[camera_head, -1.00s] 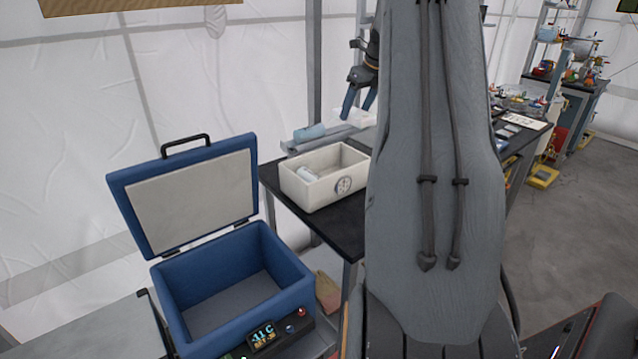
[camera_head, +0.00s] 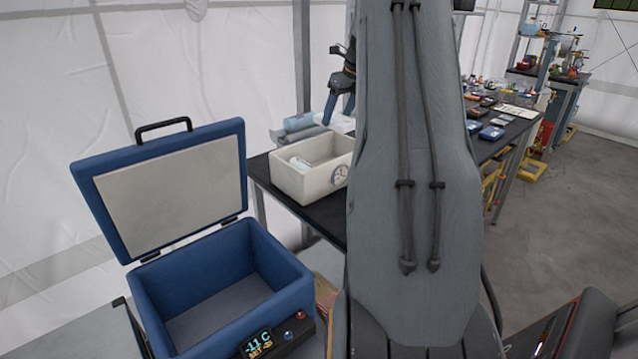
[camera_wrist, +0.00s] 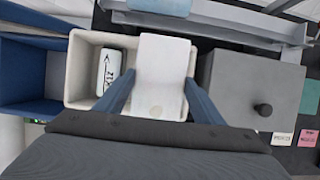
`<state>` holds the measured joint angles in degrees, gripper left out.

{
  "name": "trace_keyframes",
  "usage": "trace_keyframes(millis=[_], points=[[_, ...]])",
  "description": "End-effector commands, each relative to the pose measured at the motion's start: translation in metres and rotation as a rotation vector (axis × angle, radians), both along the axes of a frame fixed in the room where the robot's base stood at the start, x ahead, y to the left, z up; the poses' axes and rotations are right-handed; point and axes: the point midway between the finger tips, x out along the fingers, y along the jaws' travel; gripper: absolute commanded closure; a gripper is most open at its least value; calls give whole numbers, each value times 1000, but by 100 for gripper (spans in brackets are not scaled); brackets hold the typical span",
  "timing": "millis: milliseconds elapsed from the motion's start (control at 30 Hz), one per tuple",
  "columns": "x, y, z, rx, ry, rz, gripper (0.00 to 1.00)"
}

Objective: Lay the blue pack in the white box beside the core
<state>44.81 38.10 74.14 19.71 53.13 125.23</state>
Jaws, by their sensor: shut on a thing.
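My gripper (camera_wrist: 160,79) is shut on a flat, pale, nearly white pack (camera_wrist: 163,62), with one blue finger at each side. In the wrist view the pack covers the right part of the white box (camera_wrist: 78,60). In the head view the pale pack (camera_head: 343,123) hangs under my gripper (camera_head: 338,110), and the white box (camera_head: 292,183) stands on the black table. My arm hides the box's right end there.
A light blue roll (camera_head: 300,122) lies on a grey rack behind the box. A grey lidded case (camera_wrist: 250,85) stands right of the box. An open blue cooler (camera_head: 215,290) stands front left. Several small items lie on the far table.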

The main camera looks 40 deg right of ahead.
Motion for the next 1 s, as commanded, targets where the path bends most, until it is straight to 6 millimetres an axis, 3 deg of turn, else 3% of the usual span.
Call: trace_keyframes(millis=[167, 400, 833, 1000], points=[[1, 0, -16, 2, 1, -1, 68], [-1, -1, -55, 1, 1, -3, 68], [0, -1, -98, 0, 1, -1, 68], [1, -2, -103, -1, -2, -2, 68]])
